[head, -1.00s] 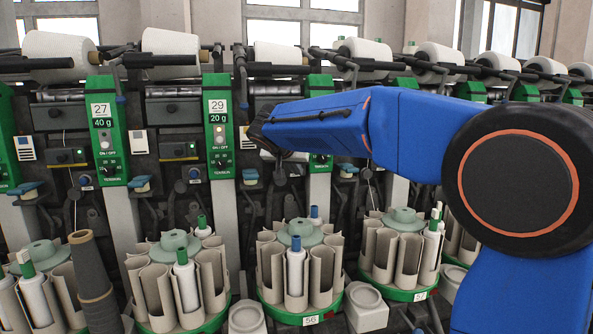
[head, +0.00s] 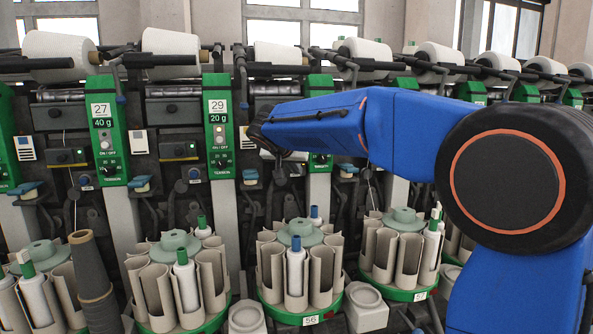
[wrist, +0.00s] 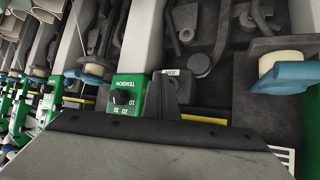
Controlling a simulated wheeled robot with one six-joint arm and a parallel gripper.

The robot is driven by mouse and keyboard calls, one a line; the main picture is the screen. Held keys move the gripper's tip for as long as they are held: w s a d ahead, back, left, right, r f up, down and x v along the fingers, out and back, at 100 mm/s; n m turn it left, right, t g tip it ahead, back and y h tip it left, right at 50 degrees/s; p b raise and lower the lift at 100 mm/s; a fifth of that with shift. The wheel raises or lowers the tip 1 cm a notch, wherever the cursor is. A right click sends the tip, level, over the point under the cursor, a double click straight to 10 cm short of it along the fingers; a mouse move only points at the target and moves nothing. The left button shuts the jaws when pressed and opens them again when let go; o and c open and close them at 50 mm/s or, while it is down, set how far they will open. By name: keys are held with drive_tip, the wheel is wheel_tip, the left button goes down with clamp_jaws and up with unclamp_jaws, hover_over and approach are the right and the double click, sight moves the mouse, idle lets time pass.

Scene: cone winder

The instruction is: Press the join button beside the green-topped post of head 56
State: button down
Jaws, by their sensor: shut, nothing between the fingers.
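The tray labelled 56 (head: 310,320) stands at lower middle in the head view. Above it is the green-topped post (head: 320,165), partly covered by my arm. In the wrist view a green post top (wrist: 125,97) with a tension dial stands just left of my gripper (wrist: 167,80). My gripper's dark fingers are shut and empty. Their tips lie by a small white label (wrist: 171,73), which seems to read JOIN upside down. The join button is not visible, seemingly hidden by the fingers; I cannot tell whether they touch it. The fingertips are hidden in the head view.
Neighbouring posts 27 (head: 103,130) and 29 (head: 219,125) stand to the left. Trays of bobbins line the front, and a dark cone (head: 92,285) stands at lower left. In the wrist view a blue part with a cream roller (wrist: 285,72) juts out at right.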

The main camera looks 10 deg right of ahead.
drive_tip(key=shift+s, duration=0.85)
drive_tip(key=shift+s, duration=0.1)
drive_tip(key=s, duration=0.5)
idle(0.3)
drive_tip(key=shift+w, duration=0.1)
idle(0.3)
drive_tip(key=s+d+f+n+g, duration=0.1)
drive_tip(key=s+d+f, duration=0.15)
drive_tip(key=s, duration=0.25)
drive_tip(key=s+d+f+g, duration=0.1)
drive_tip(key=s+d+f, duration=0.15)
drive_tip(key=s, duration=0.25)
drive_tip(key=s+d+f+n+y, duration=0.1)
drive_tip(key=s+f+y, duration=0.1)
drive_tip(key=s+f, duration=0.4)
drive_tip(key=s+d+f+n+g+y, duration=0.1)
drive_tip(key=s+f, duration=0.6)
drive_tip(key=s, duration=0.8)
drive_tip(key=s+f+n+g+y, duration=0.1)
drive_tip(key=s+f+n+y, duration=0.1)
drive_tip(key=s+f, duration=0.5)
drive_tip(key=s+n, duration=0.1)
drive_tip(key=s, duration=0.2)
drive_tip(key=shift+s+d+y, duration=0.15)
drive_tip(key=shift+d+y, duration=0.15)
drive_tip(key=shift+d, duration=0.1)
